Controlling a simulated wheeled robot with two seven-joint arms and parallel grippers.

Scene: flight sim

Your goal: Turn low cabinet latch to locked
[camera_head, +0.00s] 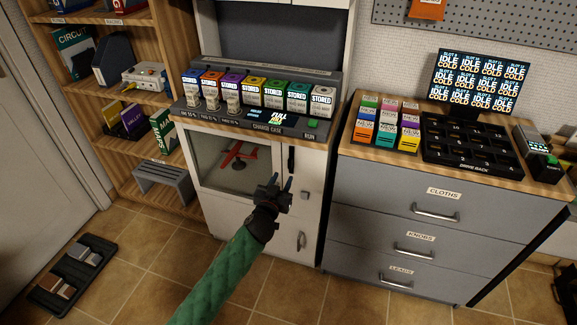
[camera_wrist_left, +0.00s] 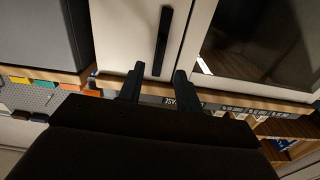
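The low white cabinet (camera_head: 310,172) stands under the charge case, with a glass door (camera_head: 215,160) on its left. A black vertical bar handle (camera_head: 291,160) is on its front, and it also shows in the wrist view (camera_wrist_left: 162,40). Below it are a small grey fitting (camera_head: 304,195) and a metal pull or latch (camera_head: 301,240); I cannot tell which is the latch or how it is set. My left gripper (camera_head: 280,184) is open and empty in front of the cabinet, below the bar handle. In the wrist view its fingers (camera_wrist_left: 157,88) stand apart. My right gripper is not in view.
A red model plane (camera_head: 238,154) is behind the glass. The charge case (camera_head: 255,122) with several stored packs sits on top. A grey drawer unit (camera_head: 436,225) stands to the right, a wooden shelf (camera_head: 160,98) to the left. The tiled floor (camera_head: 150,245) in front is mostly clear.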

